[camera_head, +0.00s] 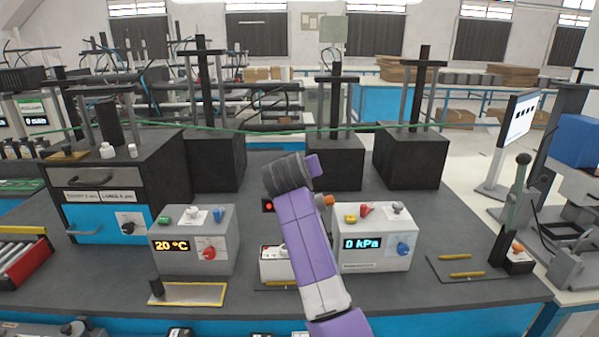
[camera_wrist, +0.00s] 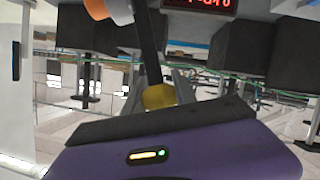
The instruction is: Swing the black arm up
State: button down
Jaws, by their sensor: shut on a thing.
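The black arm (camera_wrist: 149,45) shows in the wrist view as a dark bar running down from an orange and white round part (camera_wrist: 108,9) to a yellow end (camera_wrist: 158,96). My gripper (camera_wrist: 161,90) is shut on this yellow end, with grey finger parts beside it. In the head view my purple arm hides the jaws and the black arm. An orange piece (camera_head: 325,200) shows just right of my wrist there.
A white box reading 20 °C (camera_head: 190,262) stands left of my arm, and one reading 0 kPa (camera_head: 376,267) stands close on its right. A red display (camera_wrist: 201,3) is near the jaws. Black blocks with posts (camera_head: 410,160) stand behind.

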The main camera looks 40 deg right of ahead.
jog(key=shift+s+d+r, duration=0.2)
jog(key=shift+s+d, duration=0.1)
jog(key=shift+d, duration=0.2)
jog(key=shift+s+d, duration=0.1)
jog(key=shift+d, duration=0.05)
jog(key=c, duration=1)
grip_release()
jog(key=b+v, duration=0.1)
jog(key=v, duration=0.7)
jog(key=shift+b, duration=0.3)
